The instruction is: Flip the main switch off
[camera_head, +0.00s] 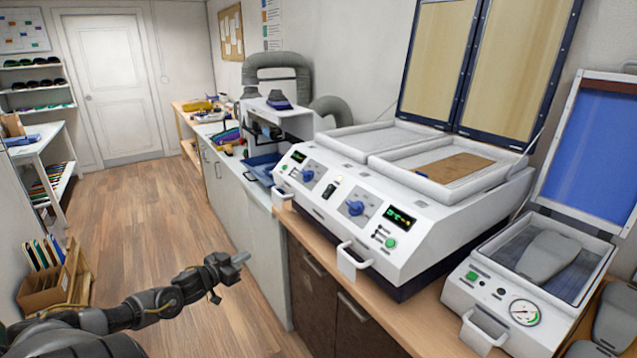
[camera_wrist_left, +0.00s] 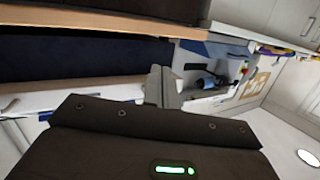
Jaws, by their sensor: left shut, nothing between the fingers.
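The heating machine (camera_head: 400,225) is a white two-bay unit on the counter, with its tall lids raised. On its sloped front panel, between two blue knobs, is a small black switch (camera_head: 330,188) with a pale light above it; I take this as the main switch, and its position is too small to tell. My left gripper (camera_head: 240,258) is shut and empty, in front of the counter and below the panel, apart from the machine. In the left wrist view its fingers (camera_wrist_left: 163,85) are together. The switch cannot be made out there. My right gripper is not in view.
A vacuum press (camera_head: 475,297) with a gauge and raised blue lid stands at the right. White handles (camera_head: 352,262) stick out from the heating machine's front. A grey machine with a hose (camera_head: 277,70) stands farther back. The wooden floor (camera_head: 150,215) is clear.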

